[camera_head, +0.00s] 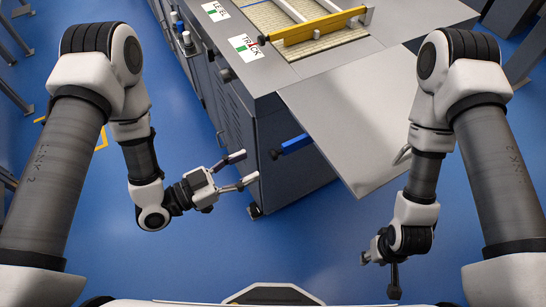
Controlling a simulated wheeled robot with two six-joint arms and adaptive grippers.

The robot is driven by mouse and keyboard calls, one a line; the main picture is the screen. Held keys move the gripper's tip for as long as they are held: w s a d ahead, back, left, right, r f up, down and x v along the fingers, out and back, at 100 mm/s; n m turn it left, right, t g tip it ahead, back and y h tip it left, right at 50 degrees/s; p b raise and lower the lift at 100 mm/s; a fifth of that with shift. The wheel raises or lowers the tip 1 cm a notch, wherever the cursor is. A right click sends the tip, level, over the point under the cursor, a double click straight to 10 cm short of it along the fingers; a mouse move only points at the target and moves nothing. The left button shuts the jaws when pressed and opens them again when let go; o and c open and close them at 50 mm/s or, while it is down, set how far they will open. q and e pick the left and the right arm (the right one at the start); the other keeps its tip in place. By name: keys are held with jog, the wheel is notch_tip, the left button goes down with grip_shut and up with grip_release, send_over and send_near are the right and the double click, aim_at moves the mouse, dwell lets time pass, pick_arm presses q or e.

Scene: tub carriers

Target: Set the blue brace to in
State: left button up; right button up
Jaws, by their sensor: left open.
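The blue brace (295,144) is a short blue bar with a dark end at its left. It juts from the front face of the grey machine, just under the near left side of a flat metal leaf. Part of it is hidden under the leaf. My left gripper (249,168) is open and empty, left of and a little below the brace, apart from it, with its fingers pointing right toward the cabinet's corner. My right gripper (380,274) hangs low under the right arm, away from the brace; its fingers show poorly.
The grey metal leaf (350,115) sticks out from the grey machine (245,125) between my arms, with a small handle at its right edge. A yellow bar (312,28) spans the slatted top. Blue floor (200,255) is open in front.

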aim_at(271, 156)
pick_arm(q)
jog(key=p+x, duration=0.2)
jog(key=x, duration=0.4)
jog(key=shift+w+d+r+p, duration=0.1)
jog(key=shift+d+r+p, duration=0.05)
jog(key=shift+d+p, duration=0.25)
jog(key=shift+w+d, duration=0.3)
jog(key=shift+d, duration=0.05)
jog(key=shift+a+f, duration=0.1)
jog(key=shift+f, duration=0.1)
grip_shut()
